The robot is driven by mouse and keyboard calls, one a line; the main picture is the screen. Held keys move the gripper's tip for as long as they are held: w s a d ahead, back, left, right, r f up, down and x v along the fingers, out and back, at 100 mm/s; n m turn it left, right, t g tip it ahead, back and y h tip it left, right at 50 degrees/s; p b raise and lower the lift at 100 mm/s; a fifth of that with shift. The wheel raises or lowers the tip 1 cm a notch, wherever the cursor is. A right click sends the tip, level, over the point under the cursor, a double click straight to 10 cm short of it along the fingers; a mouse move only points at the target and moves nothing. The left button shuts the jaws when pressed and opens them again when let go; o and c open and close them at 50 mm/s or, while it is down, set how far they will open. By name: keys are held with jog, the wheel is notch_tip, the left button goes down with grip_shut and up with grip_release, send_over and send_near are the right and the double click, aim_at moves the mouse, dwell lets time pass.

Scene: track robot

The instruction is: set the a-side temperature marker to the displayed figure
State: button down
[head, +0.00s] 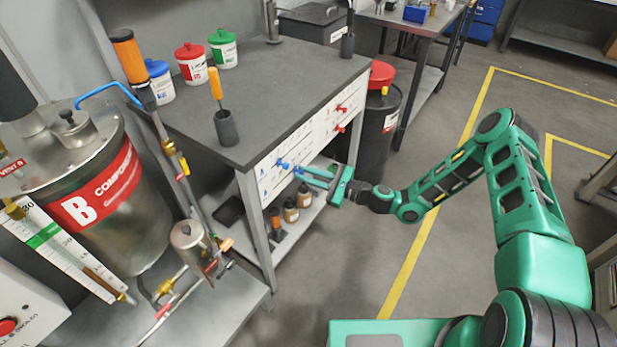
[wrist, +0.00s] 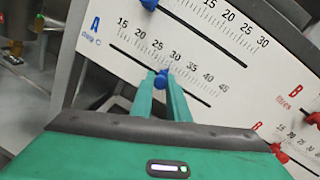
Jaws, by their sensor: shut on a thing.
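The white scale panel (head: 316,128) is on the front of the grey bench. In the wrist view the panel (wrist: 270,95) shows a blue "A deg C" scale running from 15 to 45. The blue A-side temperature marker (wrist: 161,78) stands near the middle of that scale's slot; the exact reading is unclear. My gripper (wrist: 160,84) is shut on this marker, with one green finger on each side. In the head view my gripper (head: 304,173) reaches the panel from the right. No display with a target figure can be read in these frames.
Another blue marker (wrist: 149,4) sits on the scale above. Red markers (wrist: 280,153) are on the B scales to the right. A steel B tank (head: 100,190) stands left of the bench, and a black bin with a red lid (head: 382,75) stands behind. The floor on the right is clear.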

jog(key=c, duration=1.7)
grip_release()
jog(key=shift+c, duration=0.2)
jog(key=v, duration=1.1)
jog(key=s+d+r+n+g+h, duration=0.3)
jog(key=s+d+r+n+h, duration=0.15)
jog(key=d, duration=0.35)
jog(key=s+d+r+n+g+h, duration=0.2)
jog(key=s+d+r+n+h, duration=0.3)
jog(key=d, duration=0.3)
jog(key=s+d+r+n+g+h, duration=0.35)
jog(key=s+d+r, duration=0.2)
jog(key=d, duration=0.25)
jog(key=s+d+r+h, duration=0.1)
jog(key=s+d+r, duration=0.2)
jog(key=s, duration=0.4)
jog(key=s+d+r+h, duration=0.1)
jog(key=s+d+r, duration=0.1)
jog(key=s+r, duration=0.4)
jog(key=s+d+r+m+t+h, duration=0.1)
jog(key=s+d+r, duration=0.2)
jog(key=s, duration=0.5)
jog(key=shift+d+r, duration=0.4)
jog(key=shift+r, duration=0.5)
